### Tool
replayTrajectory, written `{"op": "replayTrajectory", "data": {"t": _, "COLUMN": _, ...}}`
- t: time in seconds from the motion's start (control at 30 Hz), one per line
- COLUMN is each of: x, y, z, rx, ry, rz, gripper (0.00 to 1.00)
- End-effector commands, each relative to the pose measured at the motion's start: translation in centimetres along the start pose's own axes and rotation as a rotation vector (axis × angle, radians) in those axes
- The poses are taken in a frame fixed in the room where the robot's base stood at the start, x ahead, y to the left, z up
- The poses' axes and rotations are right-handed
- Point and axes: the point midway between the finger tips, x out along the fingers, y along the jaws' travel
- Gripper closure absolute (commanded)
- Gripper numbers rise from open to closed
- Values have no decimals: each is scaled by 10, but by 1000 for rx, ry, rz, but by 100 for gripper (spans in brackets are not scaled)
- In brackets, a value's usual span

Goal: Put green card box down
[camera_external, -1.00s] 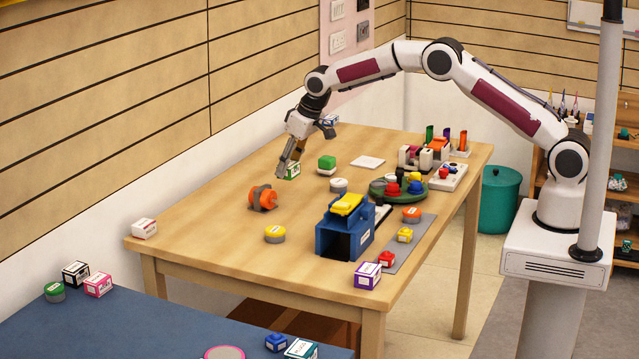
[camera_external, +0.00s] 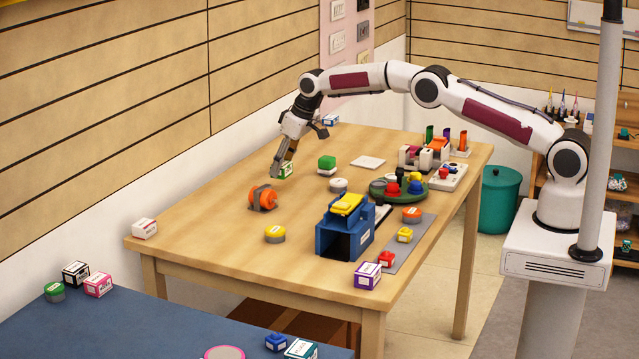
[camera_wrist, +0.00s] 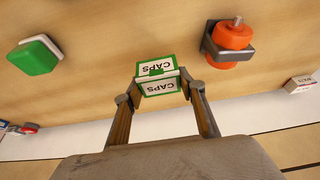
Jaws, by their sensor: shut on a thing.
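The green card box (camera_external: 286,171) is white with green edges. In the wrist view the box (camera_wrist: 158,88) shows the word CAPS on two faces and sits between my fingertips. My gripper (camera_external: 282,168) is shut on it, pointing down over the far left part of the wooden table (camera_external: 215,215). In the wrist view my gripper (camera_wrist: 160,92) has one finger on each side of the box. I cannot tell for sure whether the box touches the tabletop.
An orange part in a grey holder (camera_external: 262,198) stands close in front of the box.

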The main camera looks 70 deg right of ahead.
Motion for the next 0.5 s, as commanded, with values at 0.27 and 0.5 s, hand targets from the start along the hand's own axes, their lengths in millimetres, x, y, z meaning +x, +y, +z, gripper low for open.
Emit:
{"op": "replayTrajectory", "data": {"t": 0.27, "x": 1, "y": 0, "z": 0, "rx": 0, "ry": 0, "rz": 0, "gripper": 82}}
{"op": "replayTrajectory", "data": {"t": 0.5, "x": 15, "y": 0, "z": 7, "rx": 0, "ry": -2, "rz": 0, "gripper": 82}}
